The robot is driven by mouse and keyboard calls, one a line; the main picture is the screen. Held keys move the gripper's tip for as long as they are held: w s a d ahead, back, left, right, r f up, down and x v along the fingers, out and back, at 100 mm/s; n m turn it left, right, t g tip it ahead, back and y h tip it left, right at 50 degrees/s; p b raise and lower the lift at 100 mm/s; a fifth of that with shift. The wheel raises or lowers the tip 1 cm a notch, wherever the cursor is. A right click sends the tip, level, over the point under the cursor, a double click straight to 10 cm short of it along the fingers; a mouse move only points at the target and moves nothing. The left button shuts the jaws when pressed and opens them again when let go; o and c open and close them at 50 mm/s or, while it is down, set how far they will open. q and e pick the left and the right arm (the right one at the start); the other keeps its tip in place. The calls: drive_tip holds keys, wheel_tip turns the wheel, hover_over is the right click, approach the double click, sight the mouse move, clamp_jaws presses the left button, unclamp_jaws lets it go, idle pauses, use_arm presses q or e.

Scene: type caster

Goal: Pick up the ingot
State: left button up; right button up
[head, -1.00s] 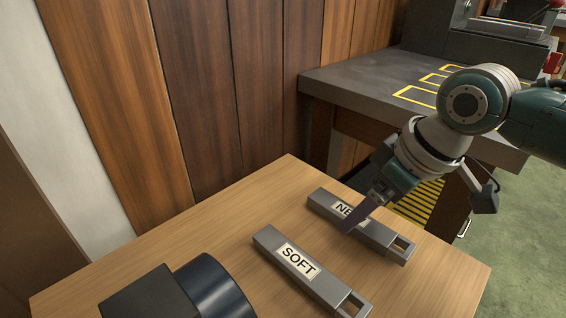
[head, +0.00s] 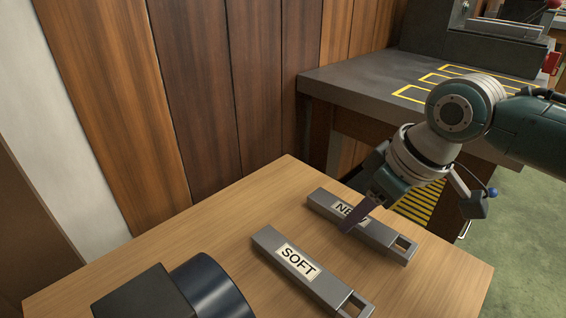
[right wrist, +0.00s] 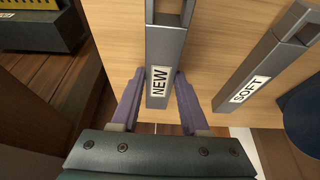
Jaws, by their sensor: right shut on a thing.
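Two grey metal ingots with a slotted end lie side by side on a wooden table. The one labelled "NEW" (head: 386,237) is at the back; the one labelled "SOFT" (head: 322,283) is nearer. My right gripper (head: 352,222) reaches down to the NEW ingot and partly covers its label. In the right wrist view, the purple fingers of my right gripper (right wrist: 160,78) stand on both sides of the NEW ingot (right wrist: 166,45), shut on it near its label. The SOFT ingot (right wrist: 255,75) lies apart to the right there. My left gripper is not in view.
The wooden table (head: 235,225) has bare space left of the ingots. A dark cylinder (head: 212,288) with a black block sits at its front left. Wooden wall panels (head: 190,90) stand behind. A grey workbench (head: 370,85) with yellow markings is at the back right.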

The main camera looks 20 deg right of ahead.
clamp_jaws()
idle(0.5)
drive_tip(key=shift+w+r, duration=0.1)
drive_tip(key=shift+r, duration=0.05)
